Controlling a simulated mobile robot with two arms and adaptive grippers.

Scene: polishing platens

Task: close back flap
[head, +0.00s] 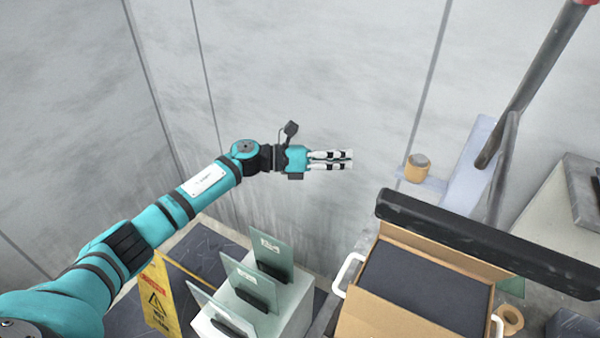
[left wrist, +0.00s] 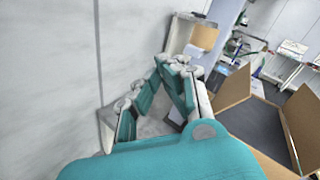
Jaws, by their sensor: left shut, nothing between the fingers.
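An open cardboard box (head: 362,312) with a dark flat filling (head: 425,290) stands at the lower right of the head view. The near flap is folded outward. The box also shows at the right of the left wrist view, with raised flaps (left wrist: 232,93) around the dark filling (left wrist: 258,125). My left gripper (head: 350,159) is shut and empty, in the air to the left of and beyond the box, touching nothing. My right gripper is not in view.
The thick dark bar (head: 490,240) crosses just behind the box. White handles (head: 345,272) flank the box. A rack with upright glass plates (head: 272,255) and a yellow floor sign (head: 158,295) stand at the left.

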